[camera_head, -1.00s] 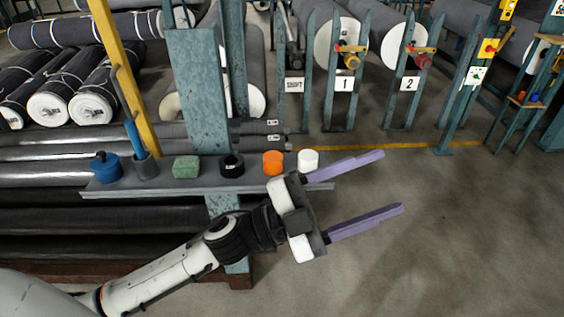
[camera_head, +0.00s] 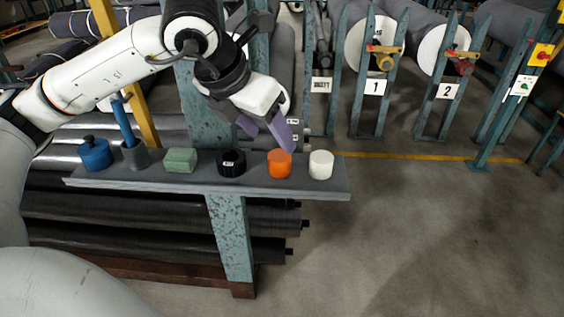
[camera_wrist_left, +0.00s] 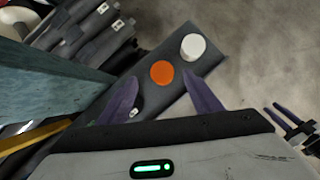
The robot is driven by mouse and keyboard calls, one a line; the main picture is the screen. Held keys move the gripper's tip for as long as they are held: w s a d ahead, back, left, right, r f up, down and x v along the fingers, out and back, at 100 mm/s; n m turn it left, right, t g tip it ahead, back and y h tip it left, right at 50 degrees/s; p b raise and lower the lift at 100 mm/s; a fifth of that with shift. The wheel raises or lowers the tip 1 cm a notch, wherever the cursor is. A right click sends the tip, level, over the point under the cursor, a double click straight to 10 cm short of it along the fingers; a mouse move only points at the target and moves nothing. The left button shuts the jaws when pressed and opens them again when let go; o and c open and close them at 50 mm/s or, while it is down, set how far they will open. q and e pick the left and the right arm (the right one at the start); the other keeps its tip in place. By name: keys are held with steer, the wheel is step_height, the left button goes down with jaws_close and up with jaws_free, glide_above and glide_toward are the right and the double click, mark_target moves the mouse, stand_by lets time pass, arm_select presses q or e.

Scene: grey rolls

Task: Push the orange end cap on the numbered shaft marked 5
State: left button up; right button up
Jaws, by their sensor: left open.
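The orange end cap (camera_head: 279,163) stands on the grey shelf (camera_head: 200,186), between a black cap (camera_head: 231,163) and a white cap (camera_head: 321,164). My left gripper (camera_head: 266,143) is open and empty, its purple fingers pointing down just above and behind the orange cap. In the left wrist view the orange cap (camera_wrist_left: 162,72) lies ahead of the two spread fingers (camera_wrist_left: 165,97), apart from them, with the white cap (camera_wrist_left: 193,46) beyond it. I cannot make out a shaft marked 5; several shafts (camera_head: 292,222) lie in the rack below and behind the shelf. My right gripper is not seen in the head view.
A green block (camera_head: 181,160), a blue pot (camera_head: 95,154) and a grey cup (camera_head: 135,155) with a blue stick share the shelf. A teal post (camera_head: 202,100) rises behind it. Roll stands marked 1 (camera_head: 375,87) and 2 (camera_head: 450,91) stand behind. The floor at right is clear.

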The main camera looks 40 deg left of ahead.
mark_target(279, 156)
arm_select(q)
steer(key=x, duration=0.3)
steer(key=shift+s+d+f, duration=0.1)
steer(key=x, duration=0.4)
steer(key=shift+s+f+b, duration=0.2)
steer(key=shift+f+b, duration=0.1)
steer(key=shift+w+f, duration=0.25)
steer(key=shift+f, duration=0.05)
steer(key=c, duration=1.1)
steer(key=shift+c, duration=0.2)
